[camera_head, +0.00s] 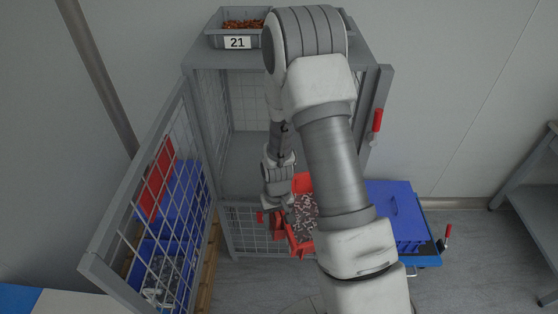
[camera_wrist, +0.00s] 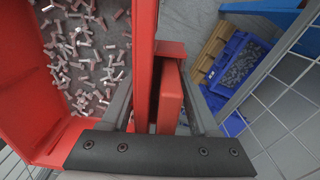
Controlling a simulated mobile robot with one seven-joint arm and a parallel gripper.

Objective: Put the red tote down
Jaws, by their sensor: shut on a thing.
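The red tote (camera_head: 302,184) hangs in front of the grey mesh cage's lower part in the head view, partly hidden by my arm. It holds many small grey-pink bolts or screws. In the wrist view the red tote (camera_wrist: 30,110) fills the left side, with its wall and red handle part (camera_wrist: 171,98) between my fingers. My gripper (camera_wrist: 160,110) is shut on that side of the tote; in the head view my gripper (camera_head: 280,206) is at the tote's left side. Whether the tote's underside touches anything is hidden.
The grey cage (camera_head: 205,75) has an empty shelf (camera_head: 245,165) inside; its mesh door (camera_head: 105,235) stands open to the left. A grey tote labelled 21 (camera_head: 237,42) sits on top. Blue totes (camera_head: 185,200) stand behind the door; a blue lidded tote (camera_head: 395,210) stands on the right.

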